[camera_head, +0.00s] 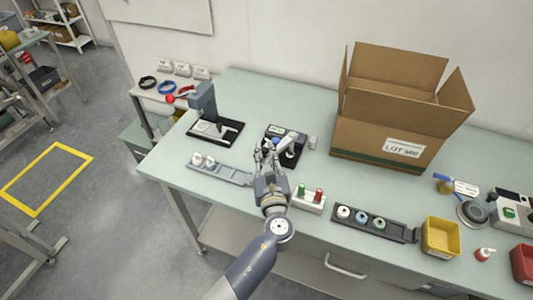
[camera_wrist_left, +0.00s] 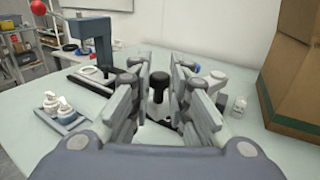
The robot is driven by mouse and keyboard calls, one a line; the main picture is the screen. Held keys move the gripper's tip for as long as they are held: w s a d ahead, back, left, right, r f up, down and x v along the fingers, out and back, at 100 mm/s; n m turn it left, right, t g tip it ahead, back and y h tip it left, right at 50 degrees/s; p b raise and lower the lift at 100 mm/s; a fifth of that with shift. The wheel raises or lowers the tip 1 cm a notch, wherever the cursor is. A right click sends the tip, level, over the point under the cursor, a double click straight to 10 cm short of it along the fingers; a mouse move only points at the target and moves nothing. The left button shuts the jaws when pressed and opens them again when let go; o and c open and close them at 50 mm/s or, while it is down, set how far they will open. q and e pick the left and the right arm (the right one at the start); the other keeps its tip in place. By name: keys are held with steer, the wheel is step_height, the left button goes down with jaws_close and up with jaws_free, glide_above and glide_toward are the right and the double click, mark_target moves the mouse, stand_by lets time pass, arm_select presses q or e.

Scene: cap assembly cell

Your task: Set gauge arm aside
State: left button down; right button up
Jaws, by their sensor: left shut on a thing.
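The gauge (camera_head: 273,130) is a small dark device on the table's middle, with a light grey gauge arm (camera_head: 288,138) over its black base. My left gripper (camera_head: 268,147) is at the near side of the gauge and covers part of it. In the left wrist view the fingers (camera_wrist_left: 157,100) stand on both sides of a dark round-topped knob (camera_wrist_left: 157,80), which seems to be part of the gauge arm. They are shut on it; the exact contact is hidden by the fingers. A blue part (camera_wrist_left: 195,68) shows just behind. My right gripper is not in view.
A press-like stand (camera_head: 204,104) is at the left. A large open carton (camera_head: 380,150) stands back right. Bare table lies between stand and gauge.

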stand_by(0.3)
arm_select(q)
steer(key=c, duration=1.5)
jaws_free()
steer(key=v, duration=1.2)
